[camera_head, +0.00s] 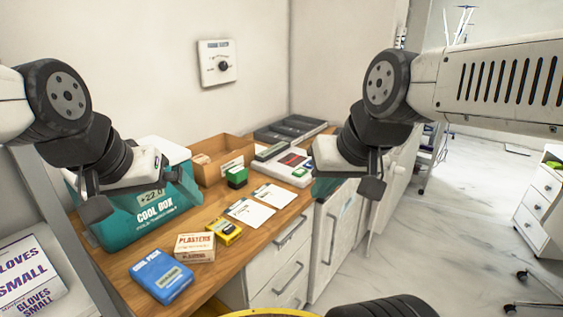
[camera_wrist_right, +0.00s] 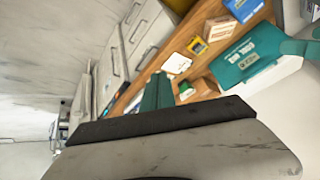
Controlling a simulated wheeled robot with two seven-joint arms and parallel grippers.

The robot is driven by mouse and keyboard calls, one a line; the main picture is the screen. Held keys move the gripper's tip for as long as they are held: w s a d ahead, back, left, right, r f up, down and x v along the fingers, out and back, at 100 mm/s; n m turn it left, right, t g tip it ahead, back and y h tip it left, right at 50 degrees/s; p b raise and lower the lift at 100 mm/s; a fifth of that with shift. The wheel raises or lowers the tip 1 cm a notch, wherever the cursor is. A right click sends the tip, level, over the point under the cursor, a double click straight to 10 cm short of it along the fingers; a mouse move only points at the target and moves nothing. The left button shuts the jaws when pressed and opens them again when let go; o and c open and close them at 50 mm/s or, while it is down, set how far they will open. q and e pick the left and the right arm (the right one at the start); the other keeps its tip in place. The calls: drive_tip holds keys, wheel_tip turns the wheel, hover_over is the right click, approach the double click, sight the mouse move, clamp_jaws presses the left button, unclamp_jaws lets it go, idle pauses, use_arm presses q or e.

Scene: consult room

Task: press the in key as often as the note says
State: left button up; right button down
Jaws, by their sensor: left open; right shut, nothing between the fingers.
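A white keypad device (camera_head: 288,167) with a dark red display and small green and blue keys sits at the back right of the wooden counter. Its key labels are too small to read, so I cannot tell which is the in key. Two white paper cards, one nearer (camera_head: 249,212) and one farther (camera_head: 275,195), lie flat in front of it; their writing is not readable. My right gripper (camera_head: 325,187) is shut and empty, just right of the device and past the counter's front edge; its fingers show in the right wrist view (camera_wrist_right: 157,92). My left gripper (camera_head: 152,188) is open in front of the cool box.
A teal cool box (camera_head: 150,212) stands at the left. A blue pack (camera_head: 160,276), plasters box (camera_head: 195,247), yellow box (camera_head: 224,232), green block (camera_head: 236,177), cardboard box (camera_head: 211,171) and grey tray (camera_head: 290,130) share the counter. A dial (camera_head: 217,64) hangs on the wall.

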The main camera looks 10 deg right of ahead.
idle(0.7)
drive_tip(key=m+t+y, duration=0.1)
drive_tip(key=m+t, duration=0.1)
drive_tip(key=m, duration=0.3)
hover_over(301, 172)
wheel_tip(301, 172, down, 10)
drive_tip(key=shift+r, duration=0.25)
drive_tip(key=shift+s, duration=0.1)
drive_tip(key=shift+f, duration=4.4)
